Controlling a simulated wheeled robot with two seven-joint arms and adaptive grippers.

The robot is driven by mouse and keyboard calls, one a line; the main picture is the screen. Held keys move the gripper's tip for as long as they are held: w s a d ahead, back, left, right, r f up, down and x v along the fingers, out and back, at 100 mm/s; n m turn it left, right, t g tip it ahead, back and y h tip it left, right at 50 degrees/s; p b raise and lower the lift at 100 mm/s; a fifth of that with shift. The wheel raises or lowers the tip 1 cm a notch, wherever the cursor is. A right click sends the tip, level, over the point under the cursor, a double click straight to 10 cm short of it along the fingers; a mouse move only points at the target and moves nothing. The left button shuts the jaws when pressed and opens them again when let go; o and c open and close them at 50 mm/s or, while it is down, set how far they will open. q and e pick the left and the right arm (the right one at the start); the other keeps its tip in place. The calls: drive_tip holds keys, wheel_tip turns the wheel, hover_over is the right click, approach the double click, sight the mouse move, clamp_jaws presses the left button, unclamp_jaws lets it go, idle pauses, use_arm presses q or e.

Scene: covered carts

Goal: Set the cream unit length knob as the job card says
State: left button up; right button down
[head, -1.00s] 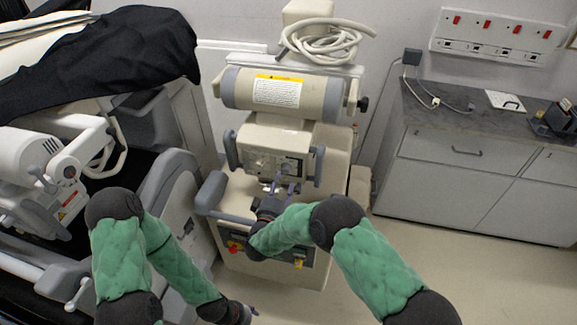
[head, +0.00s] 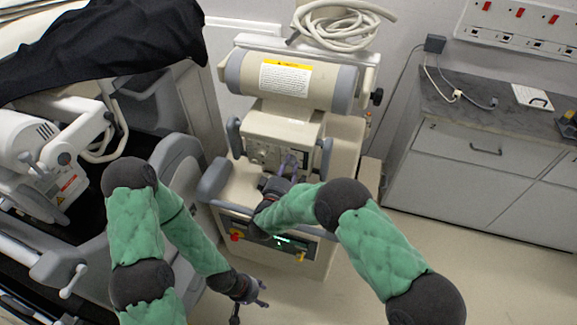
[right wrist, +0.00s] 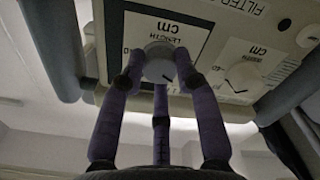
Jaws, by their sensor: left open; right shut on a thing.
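The cream unit (head: 258,128) stands in the middle of the head view, its knob panel facing me. My right gripper (head: 287,165) reaches up to this panel. In the right wrist view the round length knob (right wrist: 158,63) sits between the fingers of my right gripper (right wrist: 159,68), which is shut on it. The printing around it appears upside down, and its exact setting is too small to read. A second knob (right wrist: 243,76), also marked cm, is beside it. My left gripper (head: 250,289) is open and empty, low over the floor.
A cylinder with a warning label (head: 285,78) and a coiled hose (head: 340,22) are above the panel. A grey handle (head: 214,180) juts out at left. A grey-topped counter (head: 480,135) holds a white sheet (head: 532,97). The floor at lower right is clear.

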drive_tip(key=shift+f+m, duration=0.15)
drive_tip(key=shift+m, duration=0.15)
drive_tip(key=m+b, duration=0.1)
drive_tip(key=m, duration=0.2)
drive_tip(key=shift+f+m+b, duration=0.1)
drive_tip(key=shift+m+b, duration=0.2)
drive_tip(key=shift+b, duration=0.05)
drive_tip(key=m+b, duration=0.2)
drive_tip(key=m, duration=0.2)
drive_tip(key=shift+f+m, duration=0.1)
drive_tip(key=shift+m, duration=0.2)
drive_tip(key=m+b, duration=0.2)
drive_tip(key=m, duration=0.1)
drive_tip(key=shift+s+m, duration=0.1)
drive_tip(key=shift+m, duration=0.2)
drive_tip(key=m+b, duration=0.3)
drive_tip(key=m, duration=0.2)
drive_tip(key=shift+a+m, duration=0.1)
drive_tip(key=shift+m, duration=0.2)
drive_tip(key=c, duration=0.9)
unclamp_jaws()
